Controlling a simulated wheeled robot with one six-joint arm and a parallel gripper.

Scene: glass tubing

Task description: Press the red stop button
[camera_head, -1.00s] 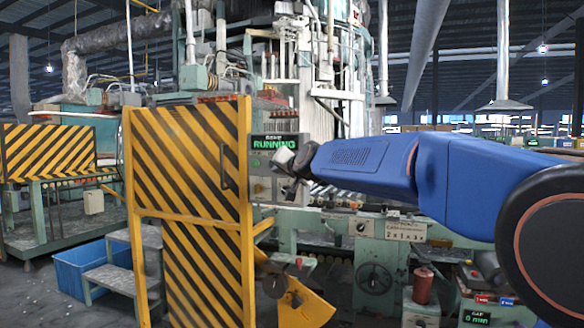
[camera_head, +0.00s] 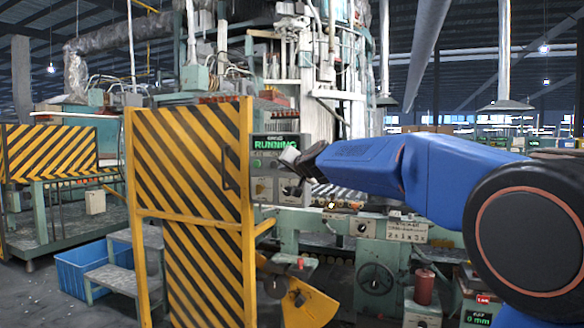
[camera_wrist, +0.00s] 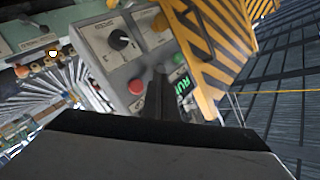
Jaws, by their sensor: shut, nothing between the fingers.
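The red button (camera_wrist: 136,86) sits on a grey control panel (camera_wrist: 100,52) in the wrist view, low on the panel face. My gripper (camera_wrist: 160,74) is shut and empty; its dark fingers point at the panel just right of the red button. I cannot tell whether they touch the panel. In the head view, my gripper (camera_head: 298,160) is in front of the control box (camera_head: 262,188), below its green "RUNNING" display (camera_head: 276,142). The red button is hidden there behind my gripper.
The panel also has a black knob (camera_wrist: 118,40) and a green button (camera_wrist: 178,58). A yellow-and-black striped guard door (camera_head: 190,150) stands immediately left of the box. Machine bed parts and a handwheel (camera_head: 376,279) lie below my arm.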

